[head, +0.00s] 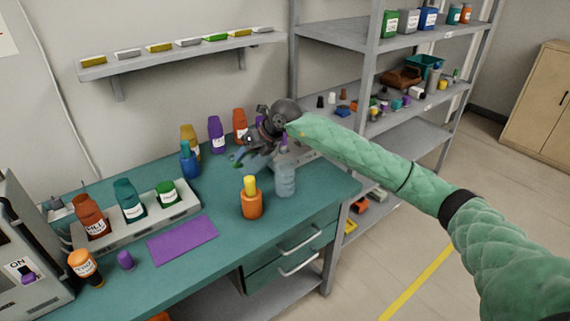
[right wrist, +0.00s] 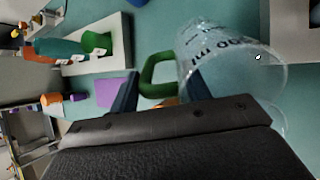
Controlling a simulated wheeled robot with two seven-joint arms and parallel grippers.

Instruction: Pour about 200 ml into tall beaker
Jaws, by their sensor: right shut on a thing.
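My right gripper (head: 258,148) is above the back right of the teal bench. In the right wrist view, its two fingers (right wrist: 157,90) close around the green handle (right wrist: 158,76) of a clear vessel (right wrist: 225,62) printed with dark volume marks. That vessel appears tilted; its contents cannot be made out. In the head view the gripper mostly hides it. A clear tall beaker (head: 285,181) stands upright on the bench, just right of and below the gripper. Part of a clear thing, perhaps this beaker, shows behind the held vessel in the wrist view. My left gripper is not in view.
An orange bottle with yellow cap (head: 252,203) stands left of the tall beaker. Blue (head: 190,162) and purple (head: 216,135) bottles stand behind. A purple mat (head: 182,240) and a rack (head: 150,225) of jars lie left. Grey shelving (head: 372,60) is at right.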

